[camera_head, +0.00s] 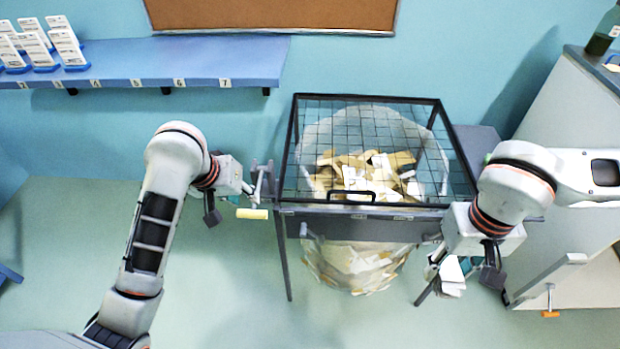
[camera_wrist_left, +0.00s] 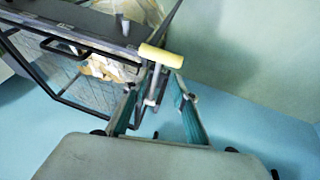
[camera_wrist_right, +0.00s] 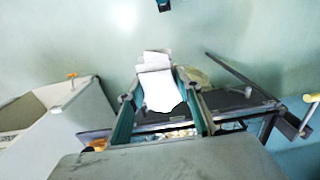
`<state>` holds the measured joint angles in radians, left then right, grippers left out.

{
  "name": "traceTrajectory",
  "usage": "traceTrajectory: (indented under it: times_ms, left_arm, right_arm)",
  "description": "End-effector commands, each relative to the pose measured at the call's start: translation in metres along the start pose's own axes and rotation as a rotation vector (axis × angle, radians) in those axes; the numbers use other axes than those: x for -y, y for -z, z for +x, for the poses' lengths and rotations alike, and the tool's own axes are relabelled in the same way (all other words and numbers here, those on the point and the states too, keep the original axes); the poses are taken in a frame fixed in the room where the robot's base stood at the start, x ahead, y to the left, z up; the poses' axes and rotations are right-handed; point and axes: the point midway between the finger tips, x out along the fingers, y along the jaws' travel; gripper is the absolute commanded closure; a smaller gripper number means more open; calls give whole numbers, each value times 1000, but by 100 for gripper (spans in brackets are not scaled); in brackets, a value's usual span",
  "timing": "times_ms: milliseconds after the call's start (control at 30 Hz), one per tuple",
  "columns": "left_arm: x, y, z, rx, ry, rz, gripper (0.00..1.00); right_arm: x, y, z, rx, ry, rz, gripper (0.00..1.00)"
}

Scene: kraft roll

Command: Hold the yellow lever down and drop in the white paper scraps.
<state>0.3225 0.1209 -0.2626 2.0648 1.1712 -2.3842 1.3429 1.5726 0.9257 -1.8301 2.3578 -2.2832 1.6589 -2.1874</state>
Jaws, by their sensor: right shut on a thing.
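The yellow lever (camera_head: 252,213) sticks out at the left side of a dark bin stand. In the left wrist view the yellow lever (camera_wrist_left: 160,55) lies just beyond my open left gripper (camera_wrist_left: 160,80), its grey rod showing between the fingers; I cannot tell if they touch. My left gripper (camera_head: 257,190) is beside the stand's left edge. My right gripper (camera_head: 450,262) is shut on white paper scraps (camera_head: 451,280), in front of the stand's right corner. The scraps (camera_wrist_right: 158,88) also show between its fingers. A black wire-mesh lid (camera_head: 350,197) covers the stand's top.
A clear bag (camera_head: 345,262) hangs in the stand, with brown and white scraps (camera_head: 365,175) under the mesh. A grey cabinet (camera_head: 570,110) stands to the right, with an orange-handled part (camera_head: 550,314) low on it. A blue shelf (camera_head: 190,60) is on the back wall.

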Motion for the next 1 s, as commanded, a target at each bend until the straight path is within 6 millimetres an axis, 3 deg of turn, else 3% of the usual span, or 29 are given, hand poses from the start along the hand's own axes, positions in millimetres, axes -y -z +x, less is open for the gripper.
traceTrajectory:
  times_ms: [200, 433, 1000]
  left_arm:
    - [0, 1, -32, -2, 1, 0, 73]
    - [3, 2, -55, -7, 5, 2, 73]
    - [2, 0, -65, -1, 3, -1, 73]
  right_arm:
    - [0, 0, 0, 0, 0, 0, 87]
    - [0, 0, 0, 0, 0, 0, 87]
    - [0, 0, 0, 0, 0, 0, 87]
